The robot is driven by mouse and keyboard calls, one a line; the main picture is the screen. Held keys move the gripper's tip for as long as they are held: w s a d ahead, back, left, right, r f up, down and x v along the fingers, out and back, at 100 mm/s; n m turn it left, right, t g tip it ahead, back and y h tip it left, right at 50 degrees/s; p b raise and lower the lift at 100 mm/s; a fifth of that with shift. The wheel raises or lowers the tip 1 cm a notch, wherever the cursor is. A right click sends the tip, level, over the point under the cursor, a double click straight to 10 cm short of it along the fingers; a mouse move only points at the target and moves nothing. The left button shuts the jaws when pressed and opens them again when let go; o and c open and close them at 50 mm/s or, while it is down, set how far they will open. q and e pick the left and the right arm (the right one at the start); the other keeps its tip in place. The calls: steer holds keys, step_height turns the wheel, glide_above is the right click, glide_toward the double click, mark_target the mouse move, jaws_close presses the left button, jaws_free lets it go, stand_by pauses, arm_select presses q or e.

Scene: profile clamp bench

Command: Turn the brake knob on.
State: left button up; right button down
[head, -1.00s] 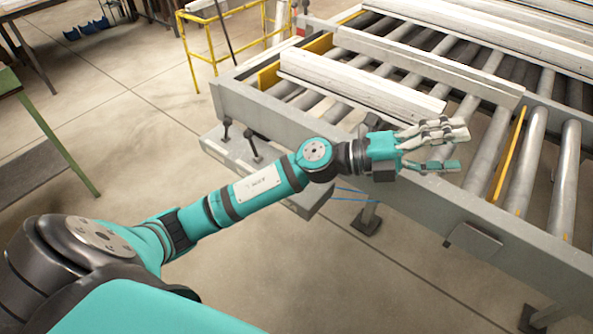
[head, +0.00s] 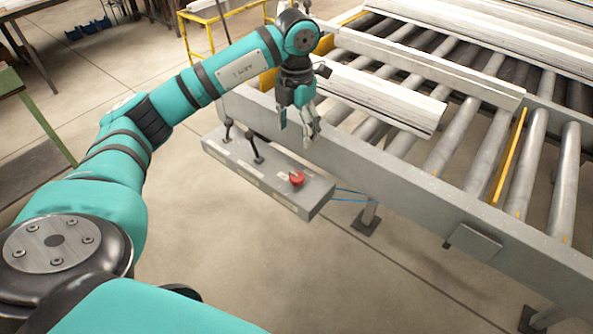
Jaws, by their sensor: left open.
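A grey control box (head: 235,172) hangs along the near side of the roller conveyor. A round red knob (head: 297,179) stands on its top near the right end. Two black levers stand further left, one at the left end (head: 228,130) and one nearer the middle (head: 256,150). I cannot read which control is the brake knob. My left gripper (head: 310,136) points down with its fingers open and empty. In the picture it is above the red knob, apart from it, near the conveyor's side rail. My right gripper is out of view.
The conveyor's grey side rail (head: 400,197) runs just behind the box. A pale profile (head: 385,98) lies on the rollers behind my gripper. Blue cables (head: 350,194) leave the box's right end. The floor in front of the box is clear.

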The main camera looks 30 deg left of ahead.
mark_target(296, 174)
arm_select(q)
step_height(296, 174, down, 15)
steer(key=p, duration=0.3)
steer(key=shift+c, duration=0.4)
